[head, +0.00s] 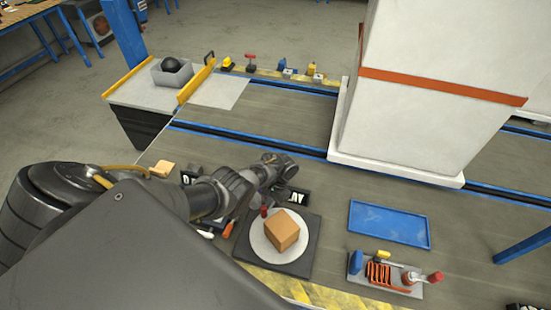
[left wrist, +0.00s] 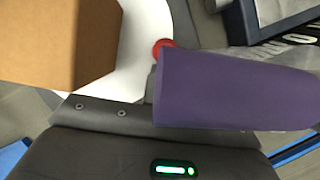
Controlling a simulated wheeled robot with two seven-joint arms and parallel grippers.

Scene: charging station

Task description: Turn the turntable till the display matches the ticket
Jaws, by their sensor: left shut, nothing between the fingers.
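The turntable (head: 262,250) has a white disc on a dark square base, with a brown box (head: 283,230) on the disc. A red knob (head: 264,211) stands at the disc's left rim. A dark sign with white letters (head: 295,196) lies just behind the turntable; its text is not fully readable. My left gripper (head: 275,178) is beside the turntable's back left. In the left wrist view the purple fingers (left wrist: 235,90) are shut and empty, close to the red knob (left wrist: 163,47); touching is unclear. The box (left wrist: 60,40) is to their left. I cannot identify the ticket. My right gripper is out of view.
A blue tray (head: 390,224) lies to the right, with a grey tool holder (head: 398,286) in front of it. A white pillar (head: 425,110) stands behind. A small tan block (head: 162,168) lies left of my arm.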

